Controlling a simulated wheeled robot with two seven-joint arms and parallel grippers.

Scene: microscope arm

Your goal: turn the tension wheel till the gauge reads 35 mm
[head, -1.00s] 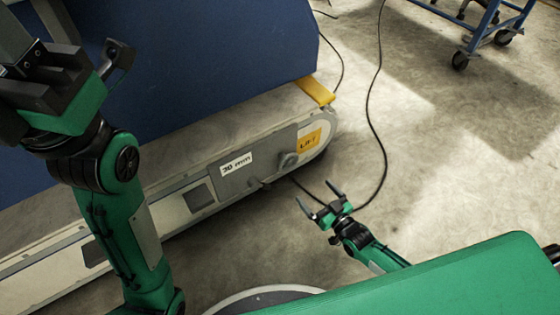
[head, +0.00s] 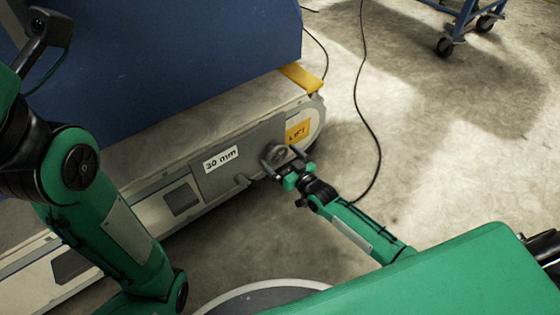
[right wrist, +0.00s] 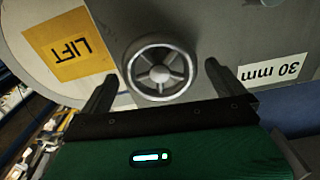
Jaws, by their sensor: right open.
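The tension wheel (head: 274,154) is a small grey spoked handwheel on the side plate of the conveyor-like machine. In the right wrist view the wheel (right wrist: 160,68) lies between the two fingers of my right gripper (right wrist: 165,76), with a gap on each side. My right gripper (head: 282,164) is open at the wheel in the head view and partly hides it. The gauge label (head: 221,158) reads 30 mm; it shows upside down in the right wrist view (right wrist: 275,70). My left arm is at the left; only part of its gripper end shows at the top left, its jaws unclear.
A yellow LIFT label (head: 298,131) is right of the wheel. A black cable (head: 372,125) lies on the floor to the right. A blue wheeled cart (head: 465,22) is far off. The floor between is clear.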

